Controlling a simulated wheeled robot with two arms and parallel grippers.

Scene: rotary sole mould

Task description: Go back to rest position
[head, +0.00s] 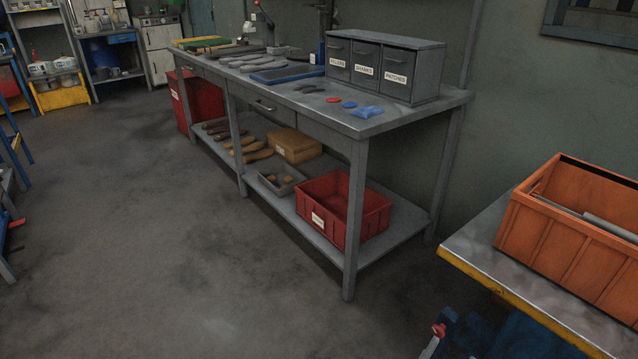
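Neither of my grippers shows in the head view, and no part of my arms can be made out for sure. A long grey workbench (315,118) stands across the middle of the view. On its top sit a grey cabinet (425,62) with three labelled drawers, a blue tray (287,74), several grey sole-shaped pieces (247,62), a red disc (333,100), a blue disc (349,104) and a blue packet (367,112).
The bench's lower shelf holds a red bin (335,207), a cardboard box (294,145) and a grey tray (279,180). An orange crate (575,235) stands on a yellow-edged table (478,241) at right. The floor (150,230) at left and centre is clear.

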